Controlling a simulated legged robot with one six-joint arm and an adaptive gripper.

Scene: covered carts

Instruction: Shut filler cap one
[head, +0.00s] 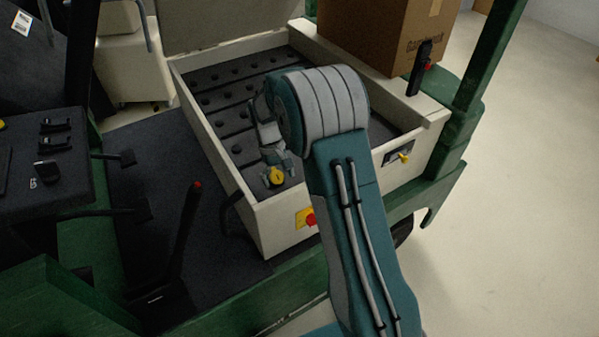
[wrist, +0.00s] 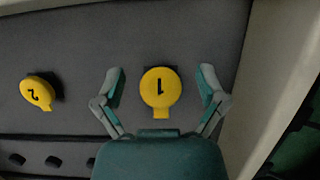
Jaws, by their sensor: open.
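Filler cap one (wrist: 160,86) is a round yellow cap with a black "1", upside down in the wrist view, and a small tab at its lower edge. A dark square patch shows behind it. I cannot tell how far its lid is raised. My gripper (wrist: 160,94) is open, with one teal-and-grey finger on each side of the cap and gaps between. In the head view, my gripper (head: 279,157) is inside the cream tray (head: 213,152), beside a yellow cap (head: 273,177) whose number is not readable.
A second yellow cap, marked 2 (wrist: 39,92), lies left in the wrist view with a dark patch beside it. A red knob on a yellow plate (head: 306,218) is on the tray's front wall. A cardboard box (head: 385,35) stands behind. A black lever (head: 182,235) rises left of the tray.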

